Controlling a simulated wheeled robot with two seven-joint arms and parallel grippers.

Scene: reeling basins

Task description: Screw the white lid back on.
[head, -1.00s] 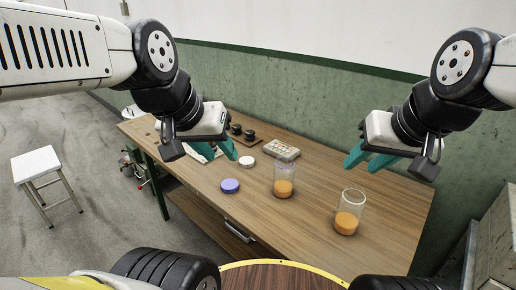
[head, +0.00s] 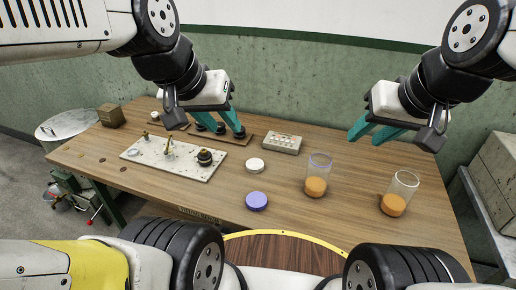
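The white lid (head: 255,165) lies flat on the wooden table, behind a blue-purple lid (head: 257,201). Two clear jars with orange contents stand upright to the right: one jar (head: 317,178) has a bluish rim, the other jar (head: 399,194) stands further right with a pale rim. Both jars look uncovered. My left gripper (head: 221,133) is above the back of the table, left of and beyond the white lid, its teal fingers apart and nothing seen between them. My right gripper (head: 357,139) is raised above the table behind the jars, fingers apart and empty.
A white board (head: 170,157) with small fittings lies at left, with a wooden strip (head: 240,136) of dark knobs behind it. A pale box with buttons (head: 282,144) sits behind the lids. A brown box (head: 111,115) stands far left. The front middle of the table is clear.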

